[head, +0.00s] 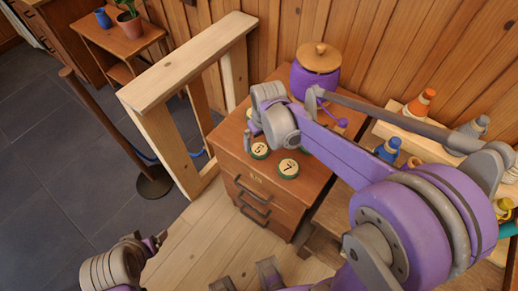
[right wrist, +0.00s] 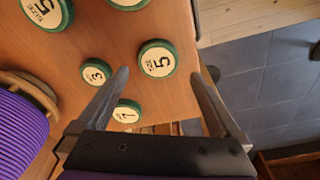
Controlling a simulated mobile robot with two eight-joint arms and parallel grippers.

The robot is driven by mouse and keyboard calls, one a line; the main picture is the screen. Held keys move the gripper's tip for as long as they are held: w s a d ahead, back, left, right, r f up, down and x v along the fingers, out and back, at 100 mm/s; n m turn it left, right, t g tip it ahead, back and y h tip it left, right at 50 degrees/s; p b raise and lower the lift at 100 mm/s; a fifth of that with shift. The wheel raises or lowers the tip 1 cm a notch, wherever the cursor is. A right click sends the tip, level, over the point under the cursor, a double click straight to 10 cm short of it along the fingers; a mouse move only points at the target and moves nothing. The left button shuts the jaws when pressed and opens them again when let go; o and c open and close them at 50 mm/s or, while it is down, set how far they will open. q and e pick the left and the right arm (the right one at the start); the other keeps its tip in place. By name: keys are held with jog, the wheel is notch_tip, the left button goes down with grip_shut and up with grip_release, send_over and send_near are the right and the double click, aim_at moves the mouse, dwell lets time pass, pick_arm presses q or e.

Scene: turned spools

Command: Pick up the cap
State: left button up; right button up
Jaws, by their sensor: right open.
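Several round caps with green rims and numbered cream tops lie on the wooden cabinet top. In the head view, a cap marked 5 (head: 259,150) is near the left edge, and a cap marked 7 (head: 288,167) is nearer the front. My right gripper (head: 250,138) hangs over the left edge area; its arm hides part of the top. In the right wrist view, the open fingers of my right gripper (right wrist: 160,73) point toward a cap marked 5 (right wrist: 156,59), which appears between the fingertips. Nothing is held.
In the right wrist view, caps marked 3 (right wrist: 96,71), 7 (right wrist: 127,111) and another 5 (right wrist: 46,12) lie around. A purple jar with a wooden lid (head: 318,58) stands behind. A wooden frame (head: 160,95) stands left of the cabinet. Bottles (head: 420,103) sit on a shelf at right.

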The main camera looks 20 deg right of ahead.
aim_at(259, 149)
jog(key=f, duration=0.3)
jog(key=w+f, duration=0.1)
jog(key=f, duration=0.1)
jog(key=shift+d+f, duration=0.1)
jog(key=shift+f, duration=0.1)
jog(key=c, duration=1.2)
